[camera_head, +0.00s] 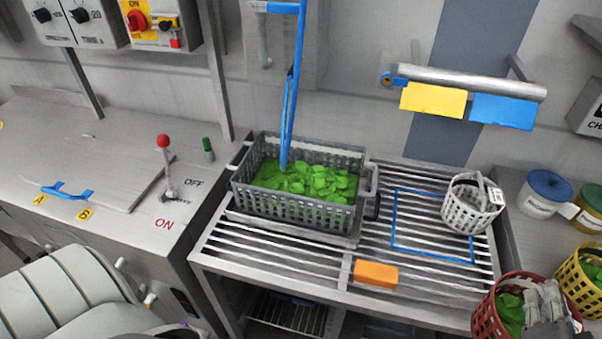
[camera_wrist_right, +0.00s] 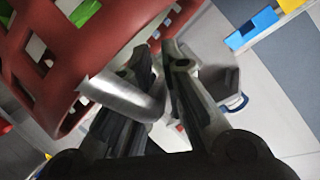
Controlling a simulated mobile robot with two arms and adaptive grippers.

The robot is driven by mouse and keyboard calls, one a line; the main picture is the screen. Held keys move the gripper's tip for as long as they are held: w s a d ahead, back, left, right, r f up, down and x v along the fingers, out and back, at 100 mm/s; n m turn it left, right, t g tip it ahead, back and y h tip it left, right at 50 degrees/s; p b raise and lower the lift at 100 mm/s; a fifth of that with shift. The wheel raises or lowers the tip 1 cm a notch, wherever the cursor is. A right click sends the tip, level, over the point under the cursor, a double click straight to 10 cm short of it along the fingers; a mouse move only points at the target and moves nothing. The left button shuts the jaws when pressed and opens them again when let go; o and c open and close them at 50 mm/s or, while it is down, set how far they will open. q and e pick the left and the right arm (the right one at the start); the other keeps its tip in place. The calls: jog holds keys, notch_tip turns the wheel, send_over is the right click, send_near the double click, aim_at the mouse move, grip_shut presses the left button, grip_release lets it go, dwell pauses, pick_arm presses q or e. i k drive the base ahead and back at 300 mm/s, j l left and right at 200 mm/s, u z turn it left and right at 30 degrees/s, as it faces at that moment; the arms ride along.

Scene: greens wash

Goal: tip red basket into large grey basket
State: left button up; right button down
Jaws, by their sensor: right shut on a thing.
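The large grey basket (camera_head: 292,213) stands upright on the slatted rack and holds many green leaves. The red basket (camera_head: 484,318) is at the lower right with green leaves inside, partly cut off by the bottom edge. Its red lattice wall (camera_wrist_right: 95,50) fills the upper left of the right wrist view. My right gripper (camera_head: 545,310) is at the red basket's right side. In the wrist view my right gripper (camera_wrist_right: 155,70) is shut on the basket's pale grey handle (camera_wrist_right: 125,95). The basket's underside is hidden. My left gripper is not in view.
A small white basket (camera_head: 465,212) stands on the rack's right, by a blue outline (camera_head: 395,220). An orange block (camera_head: 375,274) lies at the front edge. A yellow basket (camera_head: 568,280) and a blue-lidded tub (camera_head: 545,192) are at right. A blue upright (camera_head: 295,80) rises behind the leaves.

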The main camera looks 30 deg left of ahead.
aim_at(319, 197)
jog(key=u, duration=2.6)
jog(key=k+u, duration=0.15)
jog(key=u, duration=0.25)
jog(key=k+u, duration=0.1)
jog(key=u, duration=0.25)
jog(key=k+j, duration=0.6)
jog(key=k+l, duration=0.05)
jog(key=k, duration=0.05)
